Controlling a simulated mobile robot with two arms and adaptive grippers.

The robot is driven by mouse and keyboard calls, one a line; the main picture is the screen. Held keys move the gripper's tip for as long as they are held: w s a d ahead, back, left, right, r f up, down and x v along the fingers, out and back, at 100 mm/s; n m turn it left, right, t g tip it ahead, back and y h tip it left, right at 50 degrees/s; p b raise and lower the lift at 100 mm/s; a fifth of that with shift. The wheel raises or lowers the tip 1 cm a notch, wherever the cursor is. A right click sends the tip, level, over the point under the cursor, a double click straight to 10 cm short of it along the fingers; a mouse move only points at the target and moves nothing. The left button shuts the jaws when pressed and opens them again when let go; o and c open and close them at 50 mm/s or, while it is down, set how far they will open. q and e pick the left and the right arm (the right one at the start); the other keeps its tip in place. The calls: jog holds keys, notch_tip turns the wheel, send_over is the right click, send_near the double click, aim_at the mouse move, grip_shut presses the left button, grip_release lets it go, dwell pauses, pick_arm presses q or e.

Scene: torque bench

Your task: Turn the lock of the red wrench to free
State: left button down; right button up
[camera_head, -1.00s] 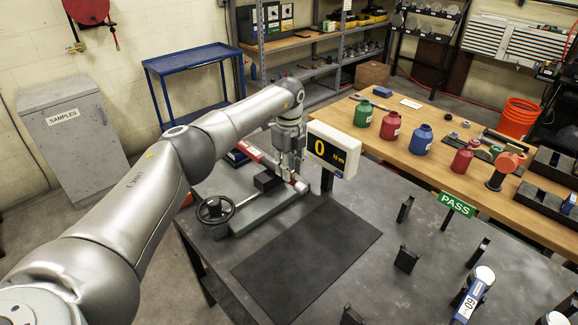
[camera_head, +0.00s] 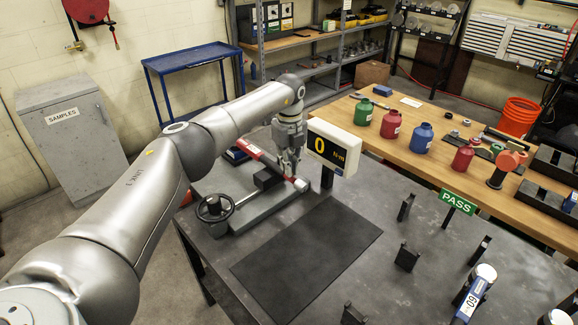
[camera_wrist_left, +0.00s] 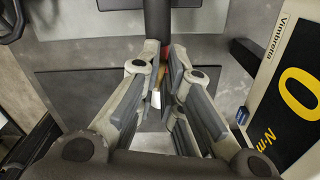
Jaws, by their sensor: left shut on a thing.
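The red wrench (camera_head: 254,153) lies on the grey torque tester (camera_head: 262,212), with its pale end cap (camera_head: 302,185) towards the mat. My left gripper (camera_head: 293,174) points down at the wrench near this end. Its fingers are shut on the wrench's lock, which they mostly hide in the head view. In the left wrist view the two fingers (camera_wrist_left: 164,75) stand either side of a small pale and brassy piece (camera_wrist_left: 156,98), with a bit of red behind it. The lock's setting cannot be read. My right gripper is not in view.
The display (camera_head: 334,147) reads 0 and stands close right of the gripper. A handwheel (camera_head: 214,208) is at the tester's left. A black mat (camera_head: 308,258) lies clear in front. A PASS sign (camera_head: 458,202), several black holders and a blue-labelled wrench (camera_head: 474,296) are at right.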

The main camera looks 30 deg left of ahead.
pick_arm(q)
jog(key=m+b, duration=0.1)
jog(key=m, duration=0.2)
jog(key=shift+w+m, duration=0.1)
jog(key=shift+m, duration=0.3)
jog(key=m, duration=0.3)
jog(key=shift+d+m, duration=0.1)
jog(key=shift+m, duration=0.2)
jog(key=m+b, duration=0.1)
jog(key=m, duration=0.2)
jog(key=shift+d+m, duration=0.1)
jog(key=shift+m, duration=2.3)
jog(key=c, duration=1.6)
grip_release()
